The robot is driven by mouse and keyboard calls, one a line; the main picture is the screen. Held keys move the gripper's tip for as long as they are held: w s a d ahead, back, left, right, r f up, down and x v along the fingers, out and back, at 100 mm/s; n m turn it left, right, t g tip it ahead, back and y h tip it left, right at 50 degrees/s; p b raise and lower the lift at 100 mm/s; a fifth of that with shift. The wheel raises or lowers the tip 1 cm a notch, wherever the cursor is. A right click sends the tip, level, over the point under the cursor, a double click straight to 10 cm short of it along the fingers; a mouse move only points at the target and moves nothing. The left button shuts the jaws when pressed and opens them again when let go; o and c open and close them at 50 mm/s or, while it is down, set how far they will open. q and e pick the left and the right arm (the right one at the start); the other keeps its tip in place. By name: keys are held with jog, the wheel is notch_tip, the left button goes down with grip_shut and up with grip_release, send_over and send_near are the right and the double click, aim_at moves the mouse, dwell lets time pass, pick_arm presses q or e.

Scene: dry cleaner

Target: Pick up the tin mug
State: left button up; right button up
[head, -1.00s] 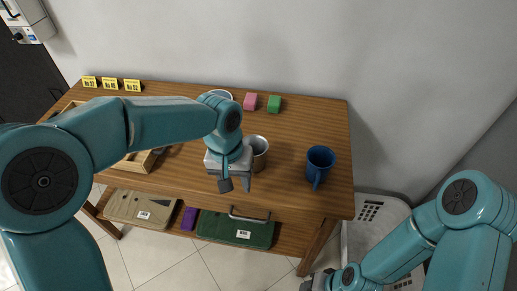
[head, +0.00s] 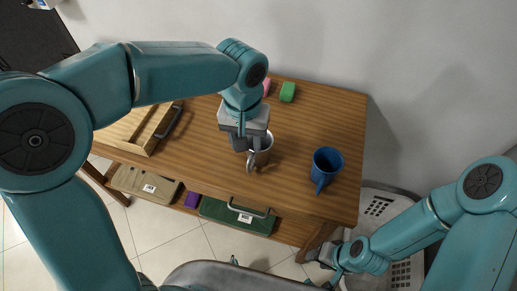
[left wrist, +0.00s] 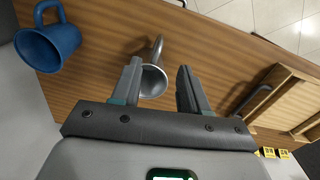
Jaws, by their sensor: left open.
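The tin mug (head: 262,157) is a grey metal cup on the wooden table, its handle toward the table's front edge. It also shows in the left wrist view (left wrist: 153,80), partly hidden behind the gripper. My left gripper (head: 247,150) is right at the mug in the head view. In the left wrist view my left gripper (left wrist: 158,85) is open, with the mug's rim and handle showing between its fingers. I cannot tell whether the fingers touch it. My right gripper (head: 328,258) is low at the right, beside the table; its jaws are too small to judge.
A blue mug (head: 326,166) stands to the right on the table (head: 300,125). A green block (head: 287,92) and a pink block (head: 266,87) lie at the back. A wooden tray (head: 137,127) is at left. Cases lie on the lower shelf. A white basket (head: 378,208) stands at right.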

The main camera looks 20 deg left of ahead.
aim_at(248, 164)
pick_arm(q)
notch_tip(248, 164, down, 7)
jog(key=shift+f, duration=0.1)
jog(key=shift+s+f, duration=0.1)
jog(key=shift+f, duration=0.35)
notch_tip(248, 164, down, 5)
jog(key=shift+r+p, duration=0.1)
jog(key=shift+p, duration=0.55)
jog(key=shift+d, duration=0.1)
jog(key=shift+c, duration=0.2)
grip_shut()
